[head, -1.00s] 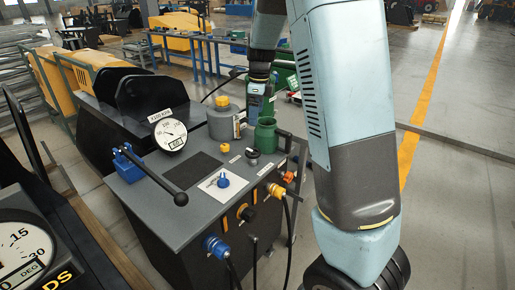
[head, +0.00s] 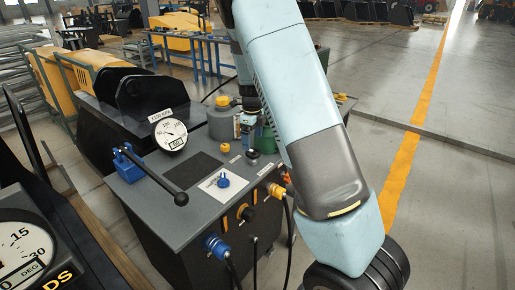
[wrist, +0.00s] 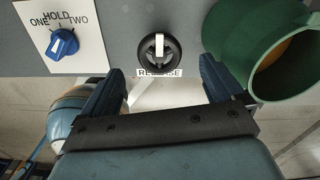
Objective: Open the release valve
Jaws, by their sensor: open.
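The release valve is a round black knob (wrist: 158,50) with a pale bar across it, on the grey panel top above a label reading RELEASE. In the head view the knob (head: 252,154) is small, just below my gripper. My gripper (wrist: 160,75) is open and empty. Its two dark blue fingers are spread wide to the left and right of the knob, and the knob lies beyond their tips in the picture. No contact shows. In the head view my gripper (head: 247,126) is above the back right of the panel, partly hiding the green container.
A green open container (wrist: 255,50) stands close to the right finger. A blue selector knob (wrist: 64,43) marked ONE, HOLD, TWO is at left. The panel also carries a gauge (head: 171,134), a blue lever with black handle (head: 160,175) and a grey canister (head: 222,122).

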